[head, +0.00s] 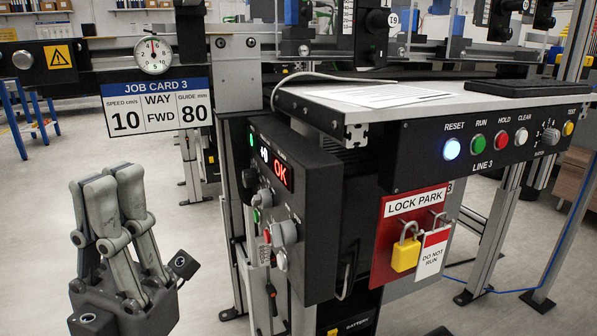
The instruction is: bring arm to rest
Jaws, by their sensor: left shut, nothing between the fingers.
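My left gripper (108,178) stands in the lower left of the head view with its fingers pointing up. Its fingers are shut and hold nothing. It is in open air, left of the dark control box (305,205) and apart from it. Most of my left arm below the gripper is outside the frame. My right gripper is not in view.
The control box shows a red OK. A red lock park board (385,262) holds a yellow padlock (405,254) and a white tag (432,254). Above it is a button panel (420,160) with RESET lit. A job card (157,107) hangs behind my gripper.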

